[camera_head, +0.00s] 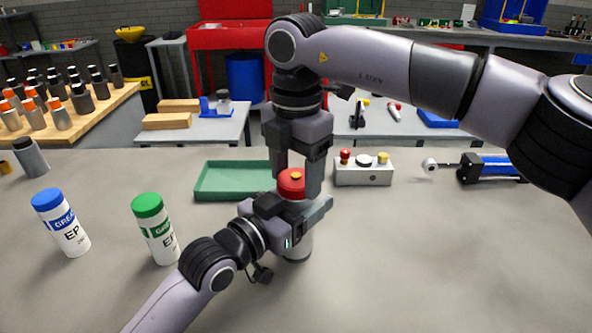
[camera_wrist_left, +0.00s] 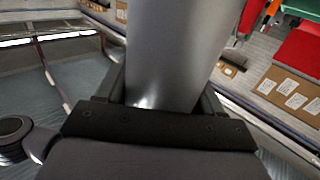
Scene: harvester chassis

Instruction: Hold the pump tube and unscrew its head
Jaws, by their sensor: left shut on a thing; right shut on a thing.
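The pump tube (camera_head: 298,247) is a grey cylinder standing upright on the grey table in the middle of the head view. Its red head (camera_head: 291,182), with a small yellow-orange centre, is on top. My left gripper (camera_head: 303,209) is shut around the tube's upper part from the front left and hides some of it. In the left wrist view the tube (camera_wrist_left: 174,52) stands between the left fingers. My right gripper (camera_head: 296,178) points down from above and is shut on the red head, with a finger on either side.
A green tray (camera_head: 230,193) lies just behind and left of the tube. A control box (camera_head: 363,175) with buttons stands behind right. Blue-capped (camera_head: 61,224) and green-capped (camera_head: 155,230) grease bottles stand left. A blue cylinder tool (camera_head: 493,167) lies far right. The right front table is clear.

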